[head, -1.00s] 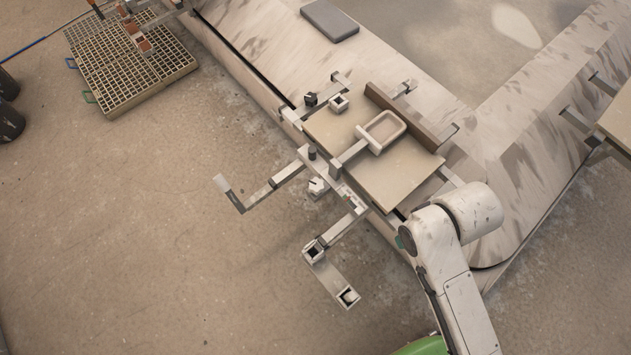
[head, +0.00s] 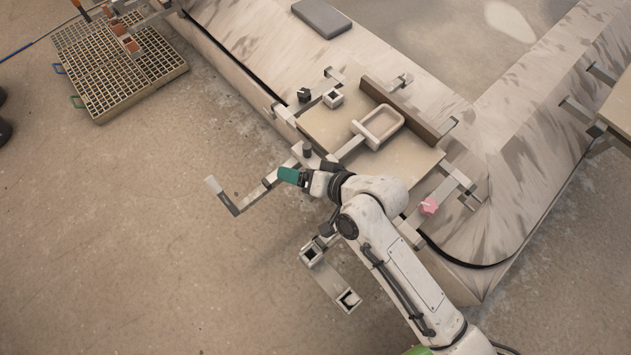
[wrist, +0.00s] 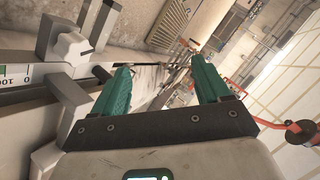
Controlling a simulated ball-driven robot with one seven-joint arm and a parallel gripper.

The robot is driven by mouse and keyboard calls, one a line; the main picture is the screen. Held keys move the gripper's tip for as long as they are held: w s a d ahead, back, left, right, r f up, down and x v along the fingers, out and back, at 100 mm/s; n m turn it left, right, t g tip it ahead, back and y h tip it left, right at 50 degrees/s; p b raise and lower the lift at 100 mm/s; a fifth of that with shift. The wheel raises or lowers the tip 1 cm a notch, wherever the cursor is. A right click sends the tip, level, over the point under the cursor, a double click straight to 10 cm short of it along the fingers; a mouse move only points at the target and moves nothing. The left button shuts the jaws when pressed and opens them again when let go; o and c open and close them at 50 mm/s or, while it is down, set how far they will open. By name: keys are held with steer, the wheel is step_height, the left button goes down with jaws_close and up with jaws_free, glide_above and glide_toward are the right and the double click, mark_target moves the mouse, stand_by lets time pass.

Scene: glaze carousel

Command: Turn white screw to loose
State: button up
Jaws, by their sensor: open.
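My gripper (head: 290,176) shows green-teal fingers in the head view, above the front-left side of the beige plate's fixture. In the wrist view my gripper (wrist: 161,75) is open, with nothing between its two fingers. The white screw is not visible in the head view now; my arm covers the spot where a small white knob showed earlier. A pale faceted knob (wrist: 72,46) stands on a grey bracket left of the fingers in the wrist view, apart from them. I cannot tell for sure that it is the white screw.
A scale strip (wrist: 22,76) lies left in the wrist view. The beige plate (head: 412,163) carries a shallow tray (head: 356,127). A pink knob (head: 429,206) and black knobs (head: 304,95) (head: 307,150) sit around it. Metal arms (head: 238,207) stick out over open floor.

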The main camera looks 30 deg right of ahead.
steer(key=w+a+m+t+h+b, duration=0.35)
steer(key=w+m+t, duration=0.25)
steer(key=m, duration=0.5)
steer(key=w+a+m+t+h+b, duration=0.25)
steer(key=w+m+t+h, duration=0.2)
steer(key=m, duration=0.55)
steer(key=s+d+f+m+g+h+b, duration=0.1)
steer(key=s+f+m+g+h+b, duration=0.2)
steer(key=s+f+m+g+h, duration=0.6)
steer(key=s+d+f+m+g+h+b, duration=0.1)
steer(key=s+f+m+g+h+b, duration=0.25)
steer(key=m, duration=1.05)
steer(key=shift+h, duration=0.75)
steer(key=p+x, duration=0.1)
steer(key=x, duration=0.2)
steer(key=f+p+x, duration=0.1)
steer(key=x, duration=0.6)
steer(key=shift+w+d+f+p, duration=0.2)
steer(key=shift+w+p, duration=0.2)
steer(key=shift+w, duration=0.05)
steer(key=c, duration=1)
